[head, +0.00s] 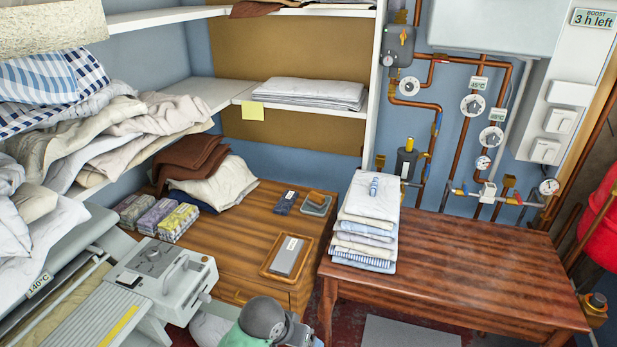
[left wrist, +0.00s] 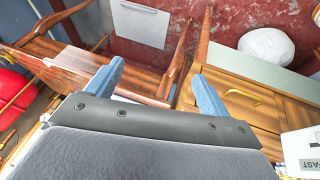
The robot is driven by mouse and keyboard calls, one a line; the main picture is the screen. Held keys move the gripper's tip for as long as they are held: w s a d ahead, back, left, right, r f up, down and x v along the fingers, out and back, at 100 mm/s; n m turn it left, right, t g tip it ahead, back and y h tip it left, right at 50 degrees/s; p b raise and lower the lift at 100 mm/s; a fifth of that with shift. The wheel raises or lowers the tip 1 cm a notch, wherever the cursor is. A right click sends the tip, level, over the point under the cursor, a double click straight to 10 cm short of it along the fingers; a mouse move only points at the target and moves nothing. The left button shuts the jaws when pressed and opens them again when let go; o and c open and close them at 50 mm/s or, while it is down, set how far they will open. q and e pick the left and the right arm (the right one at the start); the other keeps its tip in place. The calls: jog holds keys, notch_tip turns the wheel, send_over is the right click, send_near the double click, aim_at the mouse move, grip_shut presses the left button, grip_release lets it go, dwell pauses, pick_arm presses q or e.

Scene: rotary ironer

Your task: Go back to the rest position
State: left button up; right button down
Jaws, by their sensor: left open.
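My left gripper (left wrist: 158,72) shows in the left wrist view with its two blue fingers spread apart and nothing between them. Floor and furniture show beyond the fingers, with no contact visible. In the head view a grey rounded arm part (head: 263,318) of mine shows at the bottom edge, and the fingers are not visible there. My right gripper is in neither view.
A wooden table (head: 470,270) bears a stack of folded linen (head: 366,225). A wooden drawer cabinet (head: 245,215) stands left of it, with a tray (head: 287,257) on top. The ironer (head: 160,275) is at lower left. Red floor (left wrist: 200,40) shows between furniture.

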pick_arm(q)
jog(key=s+a+f+n+y, duration=0.1)
jog(key=s+a+f+y, duration=0.15)
jog(key=s+a, duration=0.7)
jog(key=s+a+f+n+y, duration=0.1)
jog(key=s+a+f, duration=0.2)
jog(key=s+a, duration=0.65)
jog(key=s+f+x, duration=0.1)
jog(key=s+x, duration=0.2)
jog(key=x, duration=2.1)
jog(key=s+f, duration=0.4)
jog(key=f, duration=0.7)
jog(key=s+f+g, duration=0.1)
jog(key=s+f, duration=0.3)
jog(key=f, duration=0.8)
jog(key=shift+s+d+f, duration=0.25)
jog(key=shift+s+d, duration=0.15)
jog(key=shift+d, duration=0.05)
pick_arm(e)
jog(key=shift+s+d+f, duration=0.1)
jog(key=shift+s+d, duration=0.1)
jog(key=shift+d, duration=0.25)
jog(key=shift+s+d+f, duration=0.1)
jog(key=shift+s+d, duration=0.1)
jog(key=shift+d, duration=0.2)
